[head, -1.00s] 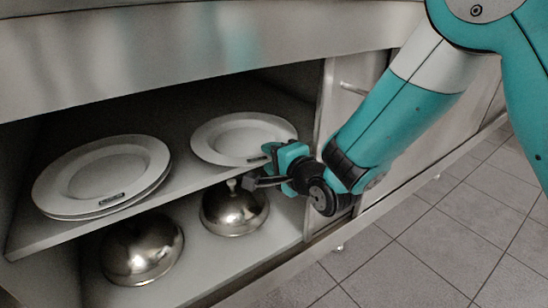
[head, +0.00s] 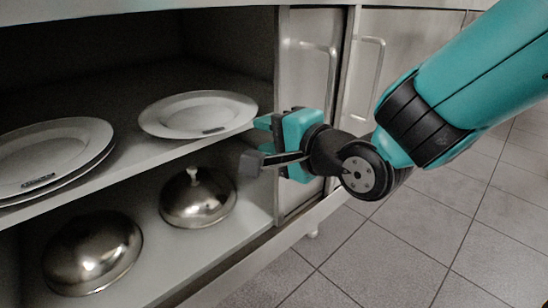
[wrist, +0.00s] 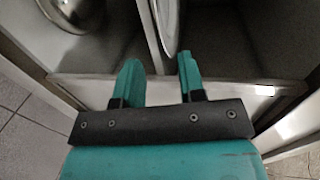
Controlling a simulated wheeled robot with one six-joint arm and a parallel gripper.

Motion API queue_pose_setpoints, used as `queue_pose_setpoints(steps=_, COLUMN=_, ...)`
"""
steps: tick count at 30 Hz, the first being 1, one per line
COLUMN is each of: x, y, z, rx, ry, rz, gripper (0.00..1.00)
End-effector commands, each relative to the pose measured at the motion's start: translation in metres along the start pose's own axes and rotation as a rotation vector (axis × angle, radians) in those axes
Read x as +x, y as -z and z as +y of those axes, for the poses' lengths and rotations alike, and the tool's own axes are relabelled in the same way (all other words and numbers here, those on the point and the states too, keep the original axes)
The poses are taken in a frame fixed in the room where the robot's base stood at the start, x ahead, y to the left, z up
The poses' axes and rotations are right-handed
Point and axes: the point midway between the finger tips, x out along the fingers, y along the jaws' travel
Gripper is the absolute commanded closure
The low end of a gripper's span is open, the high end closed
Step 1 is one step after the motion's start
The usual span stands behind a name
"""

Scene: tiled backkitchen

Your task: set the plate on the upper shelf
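A white plate (head: 198,112) lies flat on the right part of the upper shelf (head: 150,150), a small dark mark on its rim. It shows nearly edge-on in the wrist view (wrist: 168,24). My gripper (head: 256,143) is just outside the cupboard, to the right of the plate and about level with the shelf edge. In the wrist view my gripper (wrist: 159,68) has its two teal fingers apart with nothing between them. The fingertips look clear of the plate.
Stacked plates (head: 50,155) lie at the left on the same shelf. Two metal domes, one left (head: 92,252) and one right (head: 197,200), stand on the lower level. A cabinet door (head: 308,85) with a handle is close behind my gripper. Tiled floor (head: 400,255) is open at right.

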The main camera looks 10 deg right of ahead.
Motion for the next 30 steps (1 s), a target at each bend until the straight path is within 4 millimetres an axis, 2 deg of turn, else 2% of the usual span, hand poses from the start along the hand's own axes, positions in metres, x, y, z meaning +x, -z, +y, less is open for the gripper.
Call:
queue_pose_setpoints(steps=11, x=-0.008, y=0.001, z=0.002, rx=-0.009, ry=-0.013, rz=0.005, gripper=0.63)
queue_pose_setpoints(steps=14, x=-0.013, y=0.002, z=0.009, rx=-0.087, ry=-0.089, rz=-0.008, gripper=0.63)
queue_pose_setpoints(steps=17, x=-0.028, y=0.0, z=0.024, rx=-0.252, ry=-0.24, rz=-0.07, gripper=0.63)
queue_pose_setpoints(steps=20, x=-0.055, y=-0.006, z=0.043, rx=-0.478, ry=-0.418, rz=-0.215, gripper=0.63)
queue_pose_setpoints(steps=24, x=-0.107, y=-0.02, z=0.065, rx=-0.796, ry=-0.597, rz=-0.52, gripper=0.63)
queue_pose_setpoints(steps=27, x=-0.143, y=-0.028, z=0.075, rx=-0.976, ry=-0.657, rz=-0.743, gripper=0.63)
queue_pose_setpoints(steps=30, x=-0.171, y=-0.032, z=0.08, rx=-1.098, ry=-0.676, rz=-0.92, gripper=0.63)
